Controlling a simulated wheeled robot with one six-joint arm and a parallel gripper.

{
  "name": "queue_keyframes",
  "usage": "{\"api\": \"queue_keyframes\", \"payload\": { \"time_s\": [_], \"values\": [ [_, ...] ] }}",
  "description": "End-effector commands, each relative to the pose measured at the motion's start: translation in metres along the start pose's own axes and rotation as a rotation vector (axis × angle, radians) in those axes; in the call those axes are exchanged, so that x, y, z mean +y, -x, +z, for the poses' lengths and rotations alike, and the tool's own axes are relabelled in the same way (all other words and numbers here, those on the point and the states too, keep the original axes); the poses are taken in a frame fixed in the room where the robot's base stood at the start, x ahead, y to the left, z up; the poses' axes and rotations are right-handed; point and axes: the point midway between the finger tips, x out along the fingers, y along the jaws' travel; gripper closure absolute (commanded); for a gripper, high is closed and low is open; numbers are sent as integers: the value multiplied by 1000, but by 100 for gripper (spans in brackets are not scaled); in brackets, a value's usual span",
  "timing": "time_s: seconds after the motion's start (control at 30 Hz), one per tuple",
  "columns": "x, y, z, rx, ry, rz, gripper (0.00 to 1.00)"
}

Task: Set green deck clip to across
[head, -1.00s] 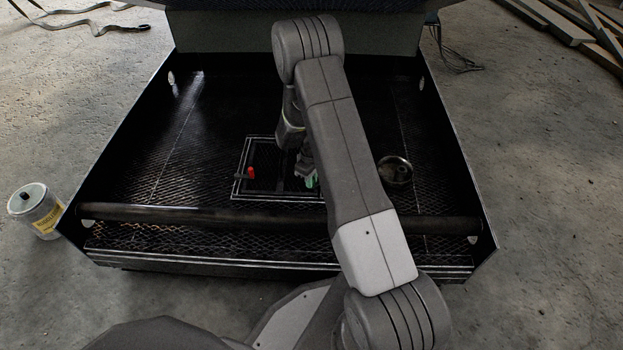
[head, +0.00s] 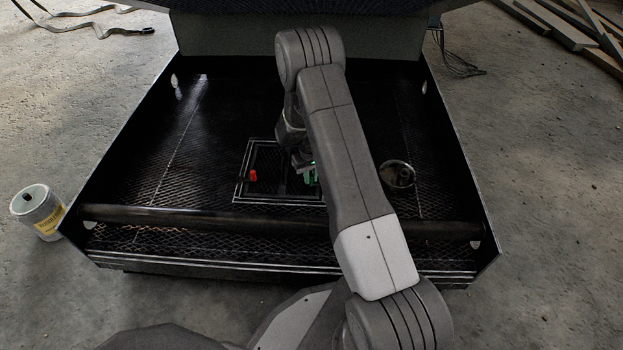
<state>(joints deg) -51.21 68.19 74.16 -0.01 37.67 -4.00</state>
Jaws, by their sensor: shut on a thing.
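The green deck clip (head: 311,178) shows as a small green patch at the right part of a framed panel (head: 237,191) on the dark mesh deck. My gripper (head: 305,168) is down at the clip and shut on it. My forearm covers the right side of the clip and of the panel, so the clip's exact angle cannot be told. A red clip (head: 253,175) sits at the left part of the same panel, apart from my gripper.
A dark bar (head: 200,215) crosses the front of the enclosure, whose side walls (head: 465,160) rise left and right. A round metal fitting (head: 398,175) lies right of my arm. A tin (head: 38,210) stands outside at left.

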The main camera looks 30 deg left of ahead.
Motion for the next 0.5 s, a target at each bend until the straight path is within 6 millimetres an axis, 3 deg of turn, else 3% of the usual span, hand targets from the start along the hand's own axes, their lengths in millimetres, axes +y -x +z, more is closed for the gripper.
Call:
{"api": "queue_keyframes", "payload": {
  "time_s": [0.5],
  "values": [
    [4, 0, -9, 2, -159, 0, 100]
  ]
}}
